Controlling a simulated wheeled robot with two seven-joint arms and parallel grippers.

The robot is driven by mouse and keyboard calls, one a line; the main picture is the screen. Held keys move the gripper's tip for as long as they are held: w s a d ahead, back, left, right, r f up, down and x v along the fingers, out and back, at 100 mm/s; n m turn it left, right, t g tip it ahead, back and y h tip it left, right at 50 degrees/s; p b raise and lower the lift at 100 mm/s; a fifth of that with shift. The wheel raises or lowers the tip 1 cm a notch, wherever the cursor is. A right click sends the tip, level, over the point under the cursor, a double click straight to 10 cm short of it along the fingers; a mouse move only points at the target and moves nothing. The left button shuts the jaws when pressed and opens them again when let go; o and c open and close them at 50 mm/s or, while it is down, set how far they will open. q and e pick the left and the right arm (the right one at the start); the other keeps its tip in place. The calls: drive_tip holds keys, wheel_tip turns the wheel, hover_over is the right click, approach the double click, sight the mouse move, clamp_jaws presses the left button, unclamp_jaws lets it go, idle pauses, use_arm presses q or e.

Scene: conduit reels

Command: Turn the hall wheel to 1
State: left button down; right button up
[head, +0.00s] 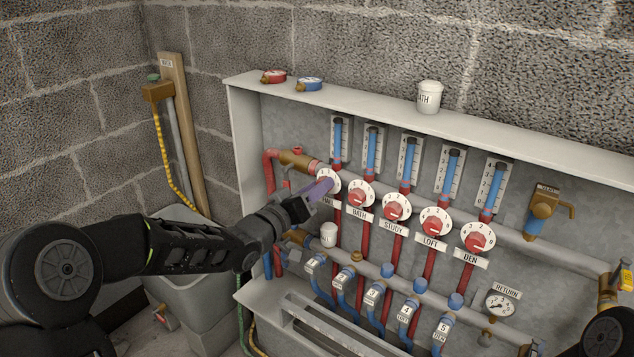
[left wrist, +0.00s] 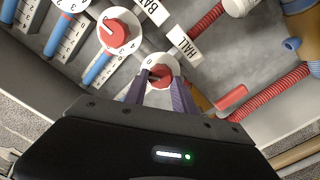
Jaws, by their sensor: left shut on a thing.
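The hall wheel (head: 328,175) is the leftmost white numbered dial on the manifold, with a red knob at its centre. In the left wrist view the hall wheel (left wrist: 153,62) sits just below the HALL label (left wrist: 185,44) in the picture. My left gripper (head: 318,188) reaches it from the left. Its purple fingers, also in the left wrist view (left wrist: 160,82), are shut on the red knob. The fingers hide part of the dial, and I cannot read its setting. My right gripper is not in view.
The bath wheel (head: 360,194) is close on the right, then study (head: 396,207), loft (head: 436,221) and den (head: 478,237). Blue gauges stand above them. A white cap (head: 329,234) and blue-handled valves sit below. The cabinet's left wall (head: 245,145) is near my arm.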

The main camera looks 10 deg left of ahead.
use_arm(q)
drive_tip(key=shift+n+p, duration=0.5)
drive_tip(key=shift+n, duration=0.7)
drive_tip(key=c, duration=1)
unclamp_jaws()
drive_tip(key=v, duration=0.8)
drive_tip(key=shift+p, duration=0.35)
